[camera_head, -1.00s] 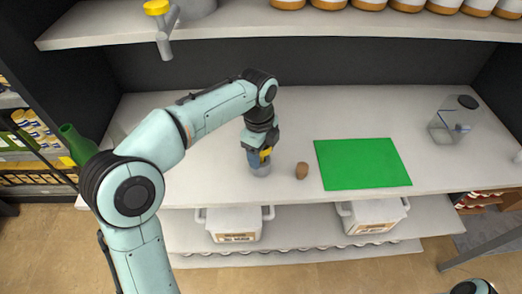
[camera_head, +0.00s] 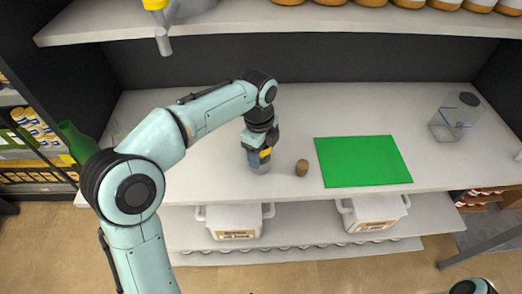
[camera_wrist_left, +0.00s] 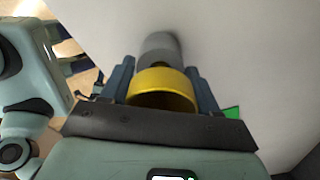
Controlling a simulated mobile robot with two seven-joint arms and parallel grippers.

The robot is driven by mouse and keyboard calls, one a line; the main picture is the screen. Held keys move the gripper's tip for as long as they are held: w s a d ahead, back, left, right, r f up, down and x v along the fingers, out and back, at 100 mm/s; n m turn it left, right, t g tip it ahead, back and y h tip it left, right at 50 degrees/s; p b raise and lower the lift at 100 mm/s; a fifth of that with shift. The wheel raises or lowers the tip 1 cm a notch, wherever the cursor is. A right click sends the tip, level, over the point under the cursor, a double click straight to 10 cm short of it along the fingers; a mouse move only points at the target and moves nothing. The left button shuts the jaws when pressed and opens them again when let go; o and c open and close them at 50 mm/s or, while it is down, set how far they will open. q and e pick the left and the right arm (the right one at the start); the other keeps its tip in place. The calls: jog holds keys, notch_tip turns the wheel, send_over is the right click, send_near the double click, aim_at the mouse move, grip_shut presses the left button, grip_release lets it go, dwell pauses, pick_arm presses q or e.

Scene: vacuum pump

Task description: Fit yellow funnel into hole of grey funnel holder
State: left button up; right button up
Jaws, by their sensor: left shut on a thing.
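My left gripper (camera_head: 262,157) is low over the white tabletop, left of the green mat. It is shut on the yellow funnel (camera_wrist_left: 165,88), whose round rim shows between the two fingers in the left wrist view. A grey cylindrical part (camera_wrist_left: 160,48) shows just beyond the yellow rim, in line with it; in the head view its grey end (camera_head: 260,168) is under the fingers. I cannot tell whether this grey part is the holder or belongs to the funnel, nor whether it touches the table. My right gripper is out of view.
A small brown cork-like piece (camera_head: 302,168) stands beside the gripper, left of the green mat (camera_head: 362,163). A clear jar (camera_head: 452,118) stands at the back right. A grey fixture with a yellow top (camera_head: 155,4) is on the upper shelf. A green bottle (camera_head: 75,140) is at far left.

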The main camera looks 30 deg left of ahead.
pick_arm(q)
jog(key=shift+f+b, duration=0.4)
jog(key=shift+f, duration=0.4)
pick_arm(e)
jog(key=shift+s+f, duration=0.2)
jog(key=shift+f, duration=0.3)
pick_arm(q)
jog(key=o, duration=1.2)
jog(key=r+p, duration=0.1)
jog(key=r, duration=0.3)
jog(key=r+p, duration=0.1)
jog(key=r, duration=0.4)
jog(key=r+p, duration=0.1)
jog(key=r, duration=0.3)
jog(key=shift+a+r, duration=0.2)
jog(key=shift+a, duration=0.05)
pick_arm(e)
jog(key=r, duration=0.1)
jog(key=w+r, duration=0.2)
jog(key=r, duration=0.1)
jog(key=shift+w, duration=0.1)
